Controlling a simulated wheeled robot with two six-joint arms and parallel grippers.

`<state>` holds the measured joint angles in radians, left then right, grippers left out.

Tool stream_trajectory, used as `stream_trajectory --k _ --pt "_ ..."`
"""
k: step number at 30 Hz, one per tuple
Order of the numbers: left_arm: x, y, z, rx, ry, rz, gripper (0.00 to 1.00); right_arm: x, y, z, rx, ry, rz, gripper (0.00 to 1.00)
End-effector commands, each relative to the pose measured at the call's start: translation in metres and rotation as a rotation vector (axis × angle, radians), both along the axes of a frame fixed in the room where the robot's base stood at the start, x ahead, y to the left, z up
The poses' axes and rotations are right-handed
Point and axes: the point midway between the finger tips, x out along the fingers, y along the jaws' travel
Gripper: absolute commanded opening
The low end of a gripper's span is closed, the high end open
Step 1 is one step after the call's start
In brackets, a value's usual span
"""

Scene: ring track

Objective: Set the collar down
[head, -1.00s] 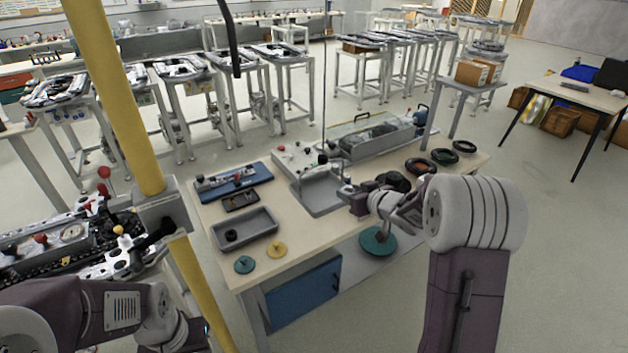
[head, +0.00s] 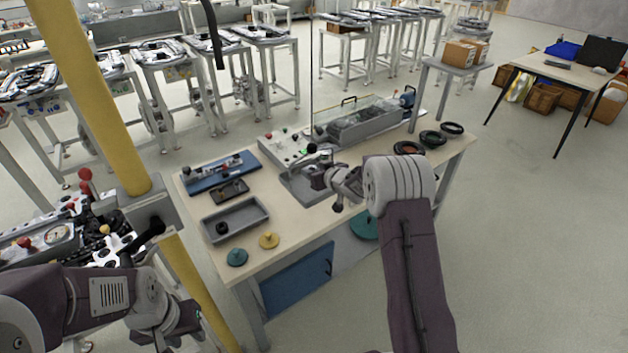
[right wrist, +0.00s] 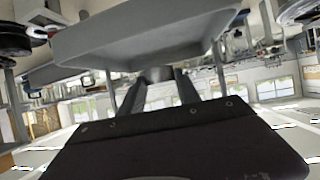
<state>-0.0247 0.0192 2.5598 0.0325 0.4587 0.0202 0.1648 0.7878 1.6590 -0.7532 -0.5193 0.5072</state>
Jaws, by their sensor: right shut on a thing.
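The collar appears to be the small grey round piece (right wrist: 160,75) between the two fingertips in the right wrist view, partly hidden by the fingers. My right gripper (right wrist: 158,92) is shut on it. In the head view my right gripper (head: 322,176) is over the grey tray (head: 297,190) at the bench's middle, and the collar cannot be made out there. The right wrist picture is upside down; the grey tray (right wrist: 140,42) shows at its top, close to the fingertips. My left gripper (head: 186,328) is low at the left, its fingers unclear, away from the bench.
A grey bin (head: 262,207) with a black ring (head: 222,227) stands on the bench's left part. A teal disc (head: 237,257) and a yellow disc (head: 269,240) lie in front. Several dark rings (head: 431,138) lie at the right end. A yellow post (head: 95,90) stands at left.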

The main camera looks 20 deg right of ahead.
Motion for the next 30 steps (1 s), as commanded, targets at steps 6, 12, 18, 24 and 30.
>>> stream_trajectory --k 6,12,18,24,30 --pt "0.0 0.0 -0.001 0.0 0.0 0.0 0.36 0.0 0.0 -0.032 0.002 0.001 0.0 0.0" --pt "0.0 0.0 -0.001 0.0 0.0 0.0 0.36 0.0 0.0 -0.039 0.0 -0.002 0.0 0.0" --pt "0.0 0.0 -0.004 0.0 0.0 0.0 0.36 0.0 0.0 -0.042 0.0 -0.002 0.0 0.0" --pt "0.0 0.0 -0.004 0.0 0.0 0.0 0.36 -0.001 0.0 -0.043 0.0 -0.001 0.0 0.61" --pt "0.0 0.0 -0.004 0.0 0.0 0.0 0.36 -0.001 0.0 -0.043 0.0 -0.001 0.0 0.61"
